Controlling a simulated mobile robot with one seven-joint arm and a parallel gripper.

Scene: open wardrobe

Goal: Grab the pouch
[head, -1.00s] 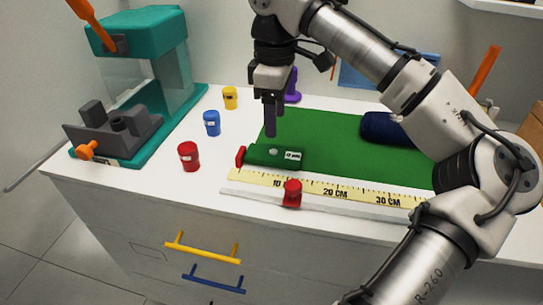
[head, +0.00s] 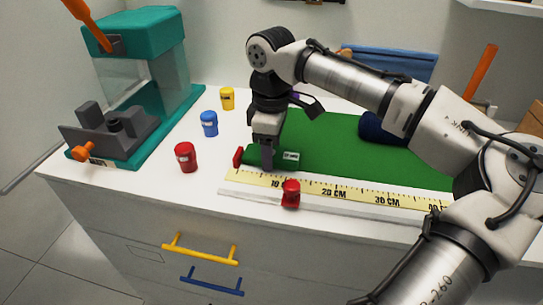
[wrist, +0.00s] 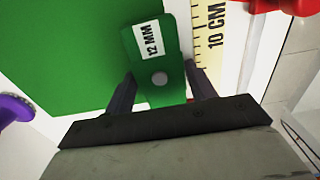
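A small green piece (head: 289,160) with a white "12 MM" label lies at the front left of a green mat and may be the pouch. In the wrist view its tab (wrist: 171,95), with a round pale stud, sits between my two fingers. My gripper (head: 266,158) is lowered over its left part. The fingers (wrist: 161,75) stand apart, one on each side of the tab, very close to its edges; firm contact cannot be made out. A dark blue rolled item (head: 375,128) lies on the mat to the right, partly hidden by my arm.
A yellow ruler (head: 345,191) with a red knob (head: 291,194) lies in front. Red (head: 186,157), blue (head: 209,124) and yellow (head: 227,99) containers stand left, beside a teal machine (head: 150,80). A purple object (wrist: 14,109) shows in the wrist view.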

